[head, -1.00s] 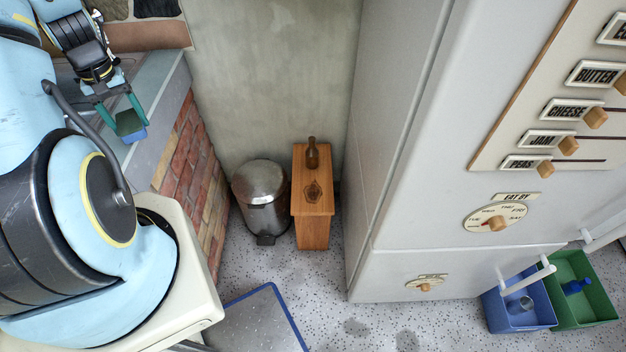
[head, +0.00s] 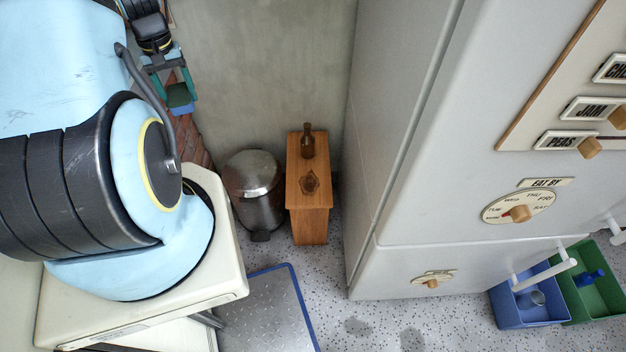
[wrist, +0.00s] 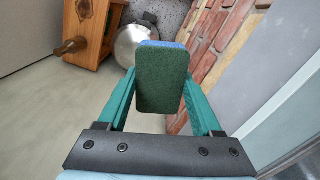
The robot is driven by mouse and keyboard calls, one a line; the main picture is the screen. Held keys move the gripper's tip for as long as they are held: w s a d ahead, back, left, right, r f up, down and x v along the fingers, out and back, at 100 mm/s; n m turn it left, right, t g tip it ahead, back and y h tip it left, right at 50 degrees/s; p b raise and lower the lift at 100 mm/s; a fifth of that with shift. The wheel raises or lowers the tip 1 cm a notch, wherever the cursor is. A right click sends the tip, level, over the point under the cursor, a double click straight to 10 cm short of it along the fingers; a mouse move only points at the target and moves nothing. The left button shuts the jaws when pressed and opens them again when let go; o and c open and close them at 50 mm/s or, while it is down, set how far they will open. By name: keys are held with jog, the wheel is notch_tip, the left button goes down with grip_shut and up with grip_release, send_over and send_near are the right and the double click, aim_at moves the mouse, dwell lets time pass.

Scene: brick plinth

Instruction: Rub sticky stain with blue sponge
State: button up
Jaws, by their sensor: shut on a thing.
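The blue sponge with a green scouring face is held in my gripper (head: 180,100). Its blue side (head: 183,109) shows at the bottom edge in the head view, and its green face (wrist: 160,82) fills the space between the fingers in the wrist view. My gripper is shut on it, in the air by the brick wall, left of the wooden cabinet (head: 310,224). The dark sticky stain (head: 309,184) is on the cabinet's top, near its front, apart from the sponge. A dark mark (wrist: 84,8) also shows on the cabinet in the wrist view.
A metal pedal bin (head: 253,190) stands close to the cabinet's left. The white fridge (head: 420,160) rises to its right. Blue (head: 500,306) and green (head: 618,300) crates are at the lower right.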

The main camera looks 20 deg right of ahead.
jog(key=d+f+m+b, duration=0.2)
jog(key=d+f+b, duration=0.3)
jog(key=f+b, duration=0.55)
jog(key=m+b, duration=0.9)
jog(key=b, duration=1.4)
send_over(310, 195)
notch_tip(310, 195, down, 24)
notch_tip(310, 195, down, 6)
jog(key=b, duration=0.5)
jog(key=shift+w+r+b, duration=0.1)
jog(key=shift+r+b, duration=0.05)
jog(key=shift+b, duration=0.2)
jog(key=shift+f+b, duration=0.5)
jog(key=shift+f, duration=0.5)
